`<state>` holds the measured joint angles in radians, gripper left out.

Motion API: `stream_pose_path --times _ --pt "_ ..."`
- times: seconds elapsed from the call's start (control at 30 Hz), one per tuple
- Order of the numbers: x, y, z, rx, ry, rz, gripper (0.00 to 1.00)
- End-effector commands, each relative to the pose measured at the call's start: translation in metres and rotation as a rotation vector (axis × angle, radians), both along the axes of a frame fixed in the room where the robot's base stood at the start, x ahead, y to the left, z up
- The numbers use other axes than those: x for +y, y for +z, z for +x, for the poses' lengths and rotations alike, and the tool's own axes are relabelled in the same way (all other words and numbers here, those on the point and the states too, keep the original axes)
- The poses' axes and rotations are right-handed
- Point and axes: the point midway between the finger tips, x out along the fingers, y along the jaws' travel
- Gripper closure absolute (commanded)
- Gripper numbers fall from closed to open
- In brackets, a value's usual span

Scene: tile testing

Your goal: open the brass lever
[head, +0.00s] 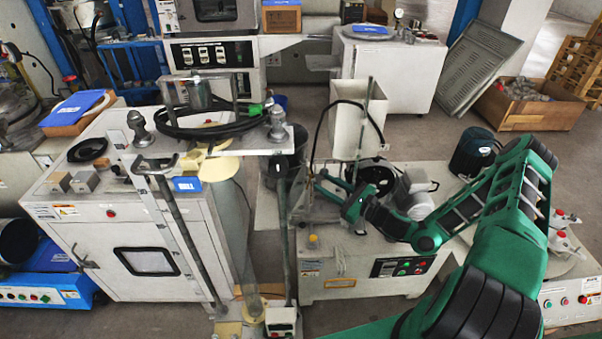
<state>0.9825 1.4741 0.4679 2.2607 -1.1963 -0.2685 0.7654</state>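I cannot clearly pick out a brass lever; any lever near my gripper is too small or hidden to tell. My green arm reaches in from the lower right, and my gripper (322,187) is over the left part of the middle white machine (360,287). Its two thin fingers point left and look spread apart, with nothing visible held between them. The fingers are close to upright metal parts on that machine; I cannot tell whether they touch. A dark metal handle (155,164) shows on the left white cabinet (130,235), well away from my gripper.
A tall stand with a clear tube (236,225) rises left of my gripper.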

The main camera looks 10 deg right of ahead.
Motion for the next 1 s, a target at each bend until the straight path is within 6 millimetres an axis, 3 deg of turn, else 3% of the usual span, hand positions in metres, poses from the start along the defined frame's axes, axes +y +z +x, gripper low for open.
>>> stream_pose_path --times 0.17,0.63,1.0 --pt "0.008 -0.001 0.012 0.001 -0.004 0.007 0.66" --pt "0.052 0.000 0.075 -0.001 -0.003 0.003 0.66" --pt "0.061 0.000 0.089 0.001 -0.005 0.005 0.66"
